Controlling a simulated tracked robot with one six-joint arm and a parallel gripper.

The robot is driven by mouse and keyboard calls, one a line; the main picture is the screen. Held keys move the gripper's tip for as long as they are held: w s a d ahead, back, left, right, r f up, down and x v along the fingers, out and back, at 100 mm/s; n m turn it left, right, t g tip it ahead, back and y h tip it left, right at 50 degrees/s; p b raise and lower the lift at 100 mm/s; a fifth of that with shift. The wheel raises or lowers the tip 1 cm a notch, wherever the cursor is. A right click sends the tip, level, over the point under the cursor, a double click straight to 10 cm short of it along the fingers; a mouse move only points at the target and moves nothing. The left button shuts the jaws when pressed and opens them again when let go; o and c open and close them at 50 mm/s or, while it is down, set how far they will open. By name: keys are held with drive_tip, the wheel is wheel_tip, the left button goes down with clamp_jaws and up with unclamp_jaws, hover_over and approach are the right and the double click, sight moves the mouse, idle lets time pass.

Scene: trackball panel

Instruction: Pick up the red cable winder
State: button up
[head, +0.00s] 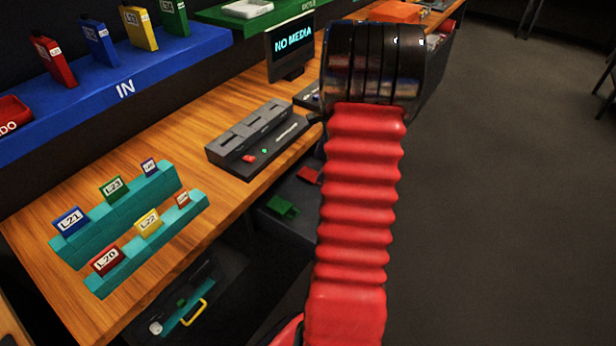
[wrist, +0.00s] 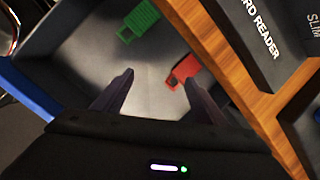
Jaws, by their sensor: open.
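The red cable winder (wrist: 183,71) lies in a dark grey bin (wrist: 72,40) beside the wooden desk edge, in the upper middle of the wrist view. It also shows partly in the head view (head: 308,175), just left of my red arm. My gripper (wrist: 159,78) is open and empty. Its two dark fingers point towards the bin, with the winder just beyond the right fingertip. The gap between finger and winder cannot be judged. My gripper's fingers are not seen in the head view.
A green piece (wrist: 138,21) lies in the same bin, left of the winder. The wooden desk (head: 225,190) edge runs close on the right of the bin in the wrist view. A grey card reader (head: 258,138) stands on the desk. Open floor (head: 500,200) lies right.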

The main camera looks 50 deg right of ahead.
drive_tip(key=w+d+m+t, duration=0.1)
drive_tip(key=w+d+m, duration=0.1)
drive_tip(key=d+m, duration=0.3)
drive_tip(key=m, duration=0.2)
drive_tip(key=shift+d+m+h, duration=0.3)
drive_tip(key=shift+d+m, duration=0.1)
drive_tip(key=shift+w+f, duration=0.1)
drive_tip(key=shift+f, duration=0.05)
hover_over(311, 175)
drive_tip(key=s, duration=0.3)
drive_tip(key=shift+w+d+f, duration=0.1)
drive_tip(key=shift+w+f, duration=0.05)
drive_tip(key=shift+f, duration=1.85)
drive_tip(key=shift+w+f, duration=0.1)
drive_tip(key=shift+f, duration=1.85)
drive_tip(key=shift+x, duration=2.6)
drive_tip(key=shift+d+r, duration=0.1)
